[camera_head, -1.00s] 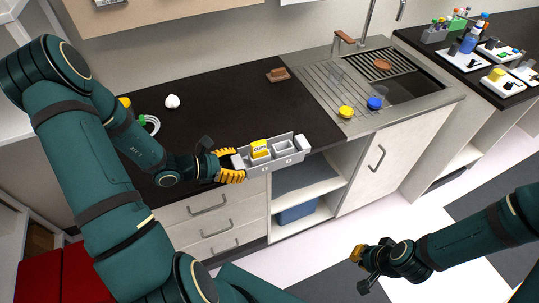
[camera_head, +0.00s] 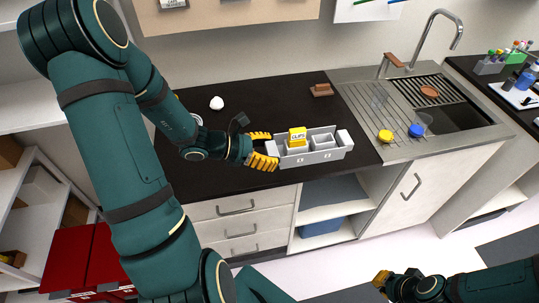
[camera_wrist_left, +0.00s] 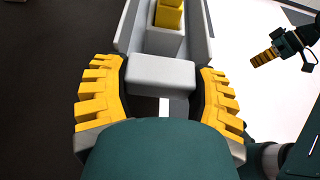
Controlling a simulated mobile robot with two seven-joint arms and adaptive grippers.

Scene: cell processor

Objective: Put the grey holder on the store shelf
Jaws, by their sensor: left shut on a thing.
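The grey holder (camera_head: 322,158) is a long tray with compartments and a yellow box (camera_head: 297,137) standing in one of them. My left gripper (camera_head: 262,150) is shut on the holder's left end, at the front edge of the dark counter. In the left wrist view the yellow fingers (camera_wrist_left: 162,95) sit on both sides of the holder's light grey end block (camera_wrist_left: 160,74). I cannot tell whether the holder touches the counter. My right gripper (camera_head: 381,281) is low at the bottom right, away from the holder, and its finger gap is not clear.
White shelves (camera_head: 50,200) with boxes stand at the far left, above red cabinets (camera_head: 85,262). The dark counter (camera_head: 250,110) carries a white lump (camera_head: 216,103) and a brown block (camera_head: 321,89). A sink (camera_head: 455,115) with yellow and blue caps is on the right.

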